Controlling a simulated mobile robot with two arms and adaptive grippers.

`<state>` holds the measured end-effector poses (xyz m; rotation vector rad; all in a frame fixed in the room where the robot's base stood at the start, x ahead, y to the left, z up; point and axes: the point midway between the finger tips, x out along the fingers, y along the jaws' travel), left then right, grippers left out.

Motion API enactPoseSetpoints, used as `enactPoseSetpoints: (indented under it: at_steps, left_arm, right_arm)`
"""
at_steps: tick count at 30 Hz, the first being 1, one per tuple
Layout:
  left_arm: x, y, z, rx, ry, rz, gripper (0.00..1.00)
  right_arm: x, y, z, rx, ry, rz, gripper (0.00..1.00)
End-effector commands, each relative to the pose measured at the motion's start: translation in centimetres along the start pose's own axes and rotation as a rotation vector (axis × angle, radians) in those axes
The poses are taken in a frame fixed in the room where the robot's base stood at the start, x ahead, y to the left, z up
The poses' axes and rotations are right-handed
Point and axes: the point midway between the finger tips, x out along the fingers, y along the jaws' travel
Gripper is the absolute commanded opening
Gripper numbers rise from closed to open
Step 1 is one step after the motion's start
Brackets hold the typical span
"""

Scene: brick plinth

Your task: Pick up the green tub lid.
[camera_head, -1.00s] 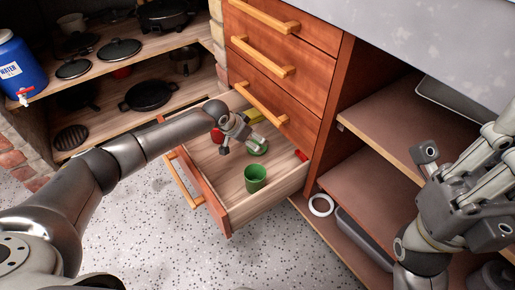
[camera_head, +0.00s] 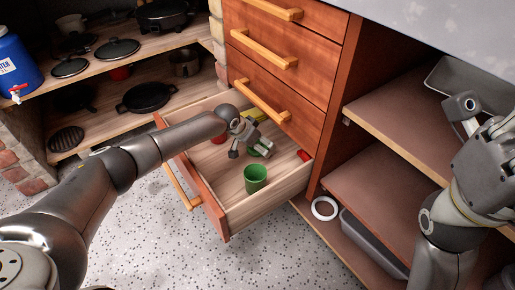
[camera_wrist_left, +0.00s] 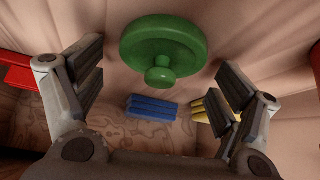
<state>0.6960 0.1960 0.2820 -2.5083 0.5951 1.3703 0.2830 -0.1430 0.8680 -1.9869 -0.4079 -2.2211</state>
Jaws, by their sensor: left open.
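The green lid (camera_wrist_left: 170,42), round with a knob, lies in the open drawer (camera_head: 211,205). In the head view only a bit of its green (camera_head: 254,153) shows beneath my left gripper (camera_head: 250,153). In the left wrist view my left gripper (camera_wrist_left: 160,68) is open, with a finger on each side of the lid's knob and nothing between the pads. The lid's disc is just beyond the fingertips. My right gripper (camera_head: 482,120) is at the right, by the shelves and away from the drawer; its jaw gap is unclear.
A green cup (camera_head: 255,178) stands in the drawer, nearer the front. A blue block (camera_wrist_left: 151,107), a yellow thing (camera_wrist_left: 205,110) and red things (camera_head: 304,155) are also inside. Closed drawers (camera_head: 275,75) rise directly behind. Shelves with pans (camera_head: 147,96) are at the left.

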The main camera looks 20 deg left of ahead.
Motion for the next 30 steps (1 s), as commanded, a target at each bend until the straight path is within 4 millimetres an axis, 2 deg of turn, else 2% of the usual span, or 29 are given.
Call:
enactPoseSetpoints:
  at_steps: [4,5,12,23,30]
  left_arm:
    - [-0.05,0.00,-0.03,0.000,0.000,0.000,0.89]
    - [-0.05,0.00,-0.02,0.000,0.000,0.000,0.86]
    - [-0.05,-0.01,0.00,0.000,0.000,0.000,0.56]
    - [-0.10,-0.02,-0.02,-0.001,0.000,0.000,0.56]
    - [-0.94,0.04,-0.58,0.000,0.000,0.001,0.56]
  right_arm:
    - [0.05,0.00,0.00,0.000,0.000,0.000,0.00]
    - [0.04,0.01,0.00,0.000,0.000,0.000,0.00]
    - [0.02,0.00,0.02,0.000,-0.001,0.000,0.00]
    - [0.07,0.00,0.04,0.001,-0.001,0.001,0.00]
    - [0.58,0.15,-0.07,0.002,0.003,0.006,0.00]
